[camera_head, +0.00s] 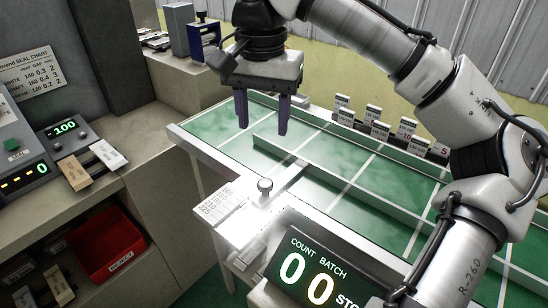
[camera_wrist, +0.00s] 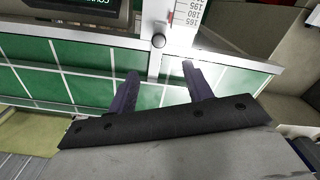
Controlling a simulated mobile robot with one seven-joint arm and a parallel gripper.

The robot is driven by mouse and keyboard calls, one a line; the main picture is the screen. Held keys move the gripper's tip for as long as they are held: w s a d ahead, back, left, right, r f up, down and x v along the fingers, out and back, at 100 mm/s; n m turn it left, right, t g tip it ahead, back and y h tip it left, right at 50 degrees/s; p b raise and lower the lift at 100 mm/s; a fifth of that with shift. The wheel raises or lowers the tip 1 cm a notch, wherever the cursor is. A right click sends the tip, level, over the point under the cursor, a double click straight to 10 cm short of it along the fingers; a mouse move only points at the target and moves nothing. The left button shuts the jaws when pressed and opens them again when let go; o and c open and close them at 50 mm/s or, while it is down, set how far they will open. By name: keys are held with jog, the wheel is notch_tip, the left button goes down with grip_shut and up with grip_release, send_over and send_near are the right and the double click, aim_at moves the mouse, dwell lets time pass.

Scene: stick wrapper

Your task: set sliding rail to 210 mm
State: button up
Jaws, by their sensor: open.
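The sliding rail (camera_head: 318,172) is a long pale strip across the green-topped table. A short arm joins it to a round grey knob (camera_head: 265,186), which also shows in the wrist view (camera_wrist: 158,40). Beside the knob lies a white printed scale (camera_head: 226,203); in the wrist view the scale (camera_wrist: 188,14) shows 195, 180 and 165, with a small red mark at its edge. The exact setting cannot be read. My gripper (camera_head: 263,129) is open and empty above the table, beyond the knob in the head view. Its purple fingers point down, apart from knob and rail.
A COUNT BATCH display (camera_head: 318,268) reading 00 stands at the front. Small numbered cards (camera_head: 373,117) line the table's back edge. A red REJECT bin (camera_head: 107,243) and a control box (camera_head: 66,132) showing 100 are left. The green tabletop is mostly clear.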

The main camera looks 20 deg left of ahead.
aim_at(265, 183)
notch_tip(265, 183, down, 14)
jog(key=shift+d+r, duration=0.1)
jog(key=shift+r, duration=0.05)
dwell(0.3)
jog(key=shift+c, duration=0.3)
jog(key=shift+s+p, duration=0.1)
jog(key=shift+p, duration=0.2)
grip_shut()
